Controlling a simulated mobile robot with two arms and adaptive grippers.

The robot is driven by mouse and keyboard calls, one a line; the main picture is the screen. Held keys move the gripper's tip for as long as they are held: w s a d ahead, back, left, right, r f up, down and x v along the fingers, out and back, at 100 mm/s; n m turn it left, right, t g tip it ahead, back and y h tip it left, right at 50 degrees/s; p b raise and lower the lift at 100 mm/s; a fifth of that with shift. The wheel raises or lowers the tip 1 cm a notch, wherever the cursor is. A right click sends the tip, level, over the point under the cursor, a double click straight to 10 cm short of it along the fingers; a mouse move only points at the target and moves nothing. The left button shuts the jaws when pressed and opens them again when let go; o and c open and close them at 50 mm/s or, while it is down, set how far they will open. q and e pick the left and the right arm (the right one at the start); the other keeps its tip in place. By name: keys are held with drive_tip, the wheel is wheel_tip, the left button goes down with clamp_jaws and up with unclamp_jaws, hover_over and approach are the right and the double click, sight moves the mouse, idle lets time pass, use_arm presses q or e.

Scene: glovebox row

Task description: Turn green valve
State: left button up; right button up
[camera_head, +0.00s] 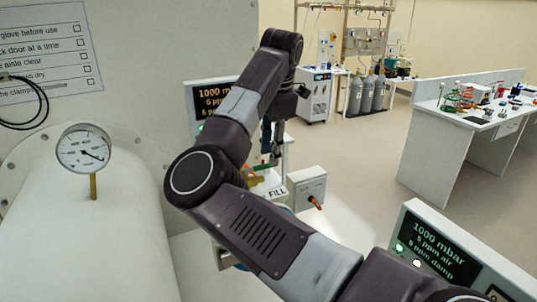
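A small green part (261,167), likely the green valve's handle, shows just beyond my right arm, above a brass-coloured fitting and the FILL label (278,192). My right arm crosses the middle of the view and hides much of this area. My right gripper (272,156) points down close beside the green part. It is small and partly hidden, so I cannot tell whether it touches the green part or how far its fingers are apart. My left gripper is not in view.
A white cylindrical chamber with a pressure gauge (84,149) stands at left. A grey box (308,187) with an orange lever is right of the FILL label. A display panel (438,250) stands at lower right. White benches (440,130) and grey cylinders (370,95) are farther back; open floor lies between.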

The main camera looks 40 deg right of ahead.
sight(267, 164)
drive_tip(key=shift+w+f+p, duration=0.25)
drive_tip(key=shift+w+f, duration=0.05)
drive_tip(key=shift+f, duration=0.3)
drive_tip(key=shift+w+f+p, duration=0.2)
drive_tip(key=shift+w+f, duration=0.1)
drive_tip(key=shift+f, duration=0.25)
drive_tip(key=shift+d+f, duration=0.1)
drive_tip(key=shift+f, duration=0.3)
drive_tip(key=shift+s, duration=0.1)
drive_tip(key=shift+c, duration=0.2)
drive_tip(key=c, duration=0.5)
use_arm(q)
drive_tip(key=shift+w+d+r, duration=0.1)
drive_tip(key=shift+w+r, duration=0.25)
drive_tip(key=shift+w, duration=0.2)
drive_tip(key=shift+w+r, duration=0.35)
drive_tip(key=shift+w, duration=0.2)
use_arm(e)
clamp_jaws()
